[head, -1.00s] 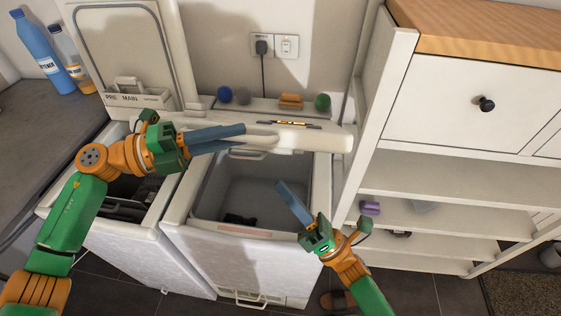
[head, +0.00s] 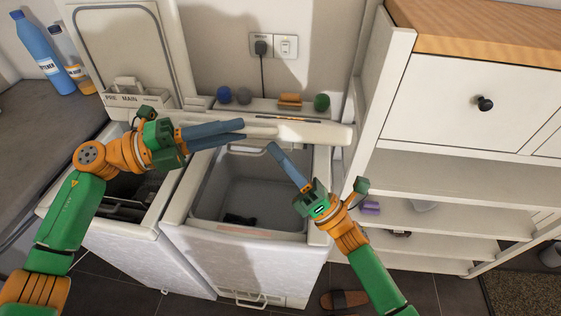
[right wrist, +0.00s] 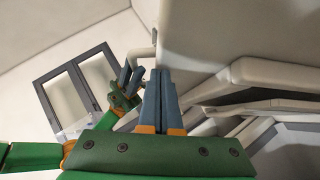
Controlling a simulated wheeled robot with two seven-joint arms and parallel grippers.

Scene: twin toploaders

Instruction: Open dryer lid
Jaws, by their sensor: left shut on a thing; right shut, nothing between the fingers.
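The dryer is the right-hand white toploader (head: 240,255), with its grey tub (head: 245,185) exposed. Its lid (head: 315,132) is raised and seen nearly edge-on at the back of the opening. My left gripper (head: 243,131) is shut on the handle at the lid's left part; the fingers hide most of the handle. In the right wrist view the lid's broad face (right wrist: 200,35) fills the top, with the pale handle (right wrist: 143,52) beside my left gripper (right wrist: 126,77). My right gripper (head: 272,147) is shut and empty, its tips just below the lid edge; contact is unclear.
The left toploader's lid (head: 130,50) stands open against the wall. Blue and green balls and an orange brush (head: 290,100) sit on the ledge behind the dryer lid. A white shelf unit (head: 450,185) stands close on the right. A brown slipper (head: 344,299) lies on the floor.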

